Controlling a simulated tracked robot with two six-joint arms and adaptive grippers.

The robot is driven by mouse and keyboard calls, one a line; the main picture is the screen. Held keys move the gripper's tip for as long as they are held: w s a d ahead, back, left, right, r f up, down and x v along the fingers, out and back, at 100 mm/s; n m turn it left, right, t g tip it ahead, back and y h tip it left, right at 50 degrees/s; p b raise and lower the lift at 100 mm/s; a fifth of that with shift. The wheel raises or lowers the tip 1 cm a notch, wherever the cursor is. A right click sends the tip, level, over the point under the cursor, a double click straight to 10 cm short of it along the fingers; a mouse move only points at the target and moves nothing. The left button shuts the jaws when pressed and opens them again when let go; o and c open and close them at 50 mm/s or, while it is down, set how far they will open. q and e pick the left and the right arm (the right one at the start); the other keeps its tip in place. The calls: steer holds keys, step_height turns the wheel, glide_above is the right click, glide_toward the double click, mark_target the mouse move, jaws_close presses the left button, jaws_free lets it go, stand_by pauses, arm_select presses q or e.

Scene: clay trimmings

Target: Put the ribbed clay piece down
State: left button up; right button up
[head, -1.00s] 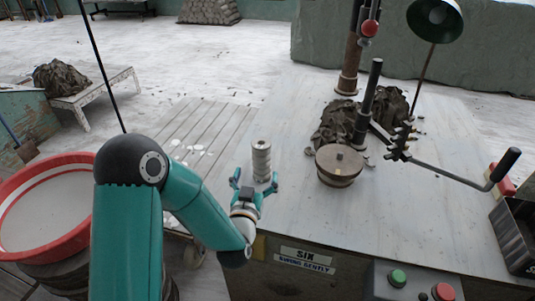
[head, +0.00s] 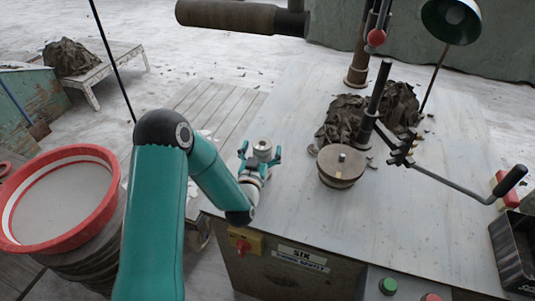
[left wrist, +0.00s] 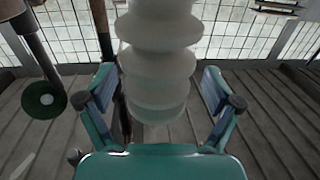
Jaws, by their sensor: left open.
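The ribbed clay piece (head: 263,146) is a pale grey stack of rounded rings near the left edge of the worktable (head: 290,200). In the head view only its upper part shows; my gripper hides its lower part, so I cannot see its contact with the table. My left gripper (head: 260,157) is open, with one teal finger on each side of it. In the left wrist view, the piece (left wrist: 158,70) stands between the open fingers (left wrist: 158,92), with a gap on both sides. It runs out of the top of that view. My right gripper is not in view.
A round wooden-topped pot (head: 341,166) stands right of the piece, with dark clay trimmings (head: 342,120) behind it. A cranked metal handle (head: 450,180) crosses the table's right side. A red-rimmed tub (head: 108,218) is at left. A dark cylinder (head: 230,16) hangs into the top edge.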

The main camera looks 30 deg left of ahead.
arm_select(q)
steer(key=shift+d, duration=0.1)
steer(key=shift+c, duration=0.2)
steer(key=c, duration=1.6)
steer(key=shift+r, duration=0.1)
jaws_close()
steer(key=shift+r, duration=0.15)
